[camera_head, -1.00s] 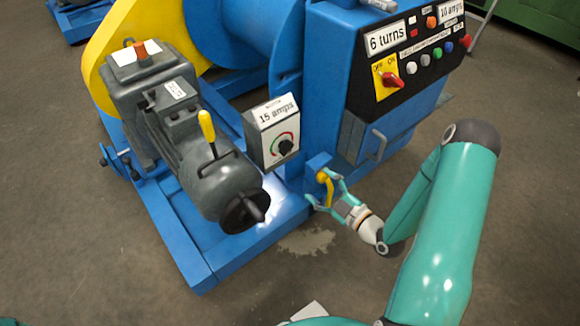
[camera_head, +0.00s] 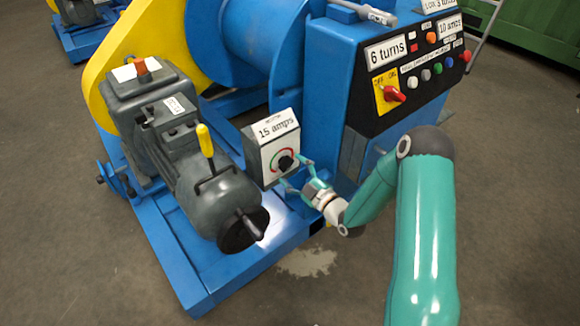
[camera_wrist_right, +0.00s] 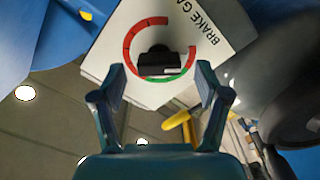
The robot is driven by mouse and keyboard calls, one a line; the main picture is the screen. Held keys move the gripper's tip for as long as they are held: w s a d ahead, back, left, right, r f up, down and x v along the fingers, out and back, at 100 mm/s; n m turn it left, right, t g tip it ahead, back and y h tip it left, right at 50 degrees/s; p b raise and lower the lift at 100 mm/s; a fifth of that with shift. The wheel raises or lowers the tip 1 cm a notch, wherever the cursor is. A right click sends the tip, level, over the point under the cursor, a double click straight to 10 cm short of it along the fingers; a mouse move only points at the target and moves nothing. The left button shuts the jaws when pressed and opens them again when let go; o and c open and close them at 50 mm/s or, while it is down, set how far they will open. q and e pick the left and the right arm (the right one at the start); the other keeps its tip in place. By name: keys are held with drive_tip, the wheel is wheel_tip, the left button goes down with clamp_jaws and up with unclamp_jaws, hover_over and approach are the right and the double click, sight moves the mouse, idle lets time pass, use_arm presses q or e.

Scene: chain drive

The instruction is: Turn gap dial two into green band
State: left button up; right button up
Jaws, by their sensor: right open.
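The dial is a black knob (camera_head: 285,161) with a red and green ring on the white face of the box labelled "15 amps" (camera_head: 278,129). In the right wrist view the knob (camera_wrist_right: 158,62) sits ahead between my fingertips, inside an arc that is mostly red with green low at its right. The face there reads "BRAKE GA", the rest cut off. My right gripper (camera_head: 295,173) is open in front of the dial; its fingers (camera_wrist_right: 160,85) are on either side of the knob with gaps, not visibly touching it. My left gripper is out of view.
A grey motor (camera_head: 212,190) with a yellow lever (camera_head: 205,140) stands left of the dial box. A blue cabinet with a black switch panel (camera_head: 420,75) is at the right. A yellow handle (camera_wrist_right: 176,120) shows below the dial box.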

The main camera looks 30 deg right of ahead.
drive_tip(key=shift+w+a, duration=0.1)
drive_tip(key=shift+w, duration=1.2)
drive_tip(key=shift+c, duration=0.4)
drive_tip(key=c, duration=1.1)
drive_tip(key=shift+f, duration=0.1)
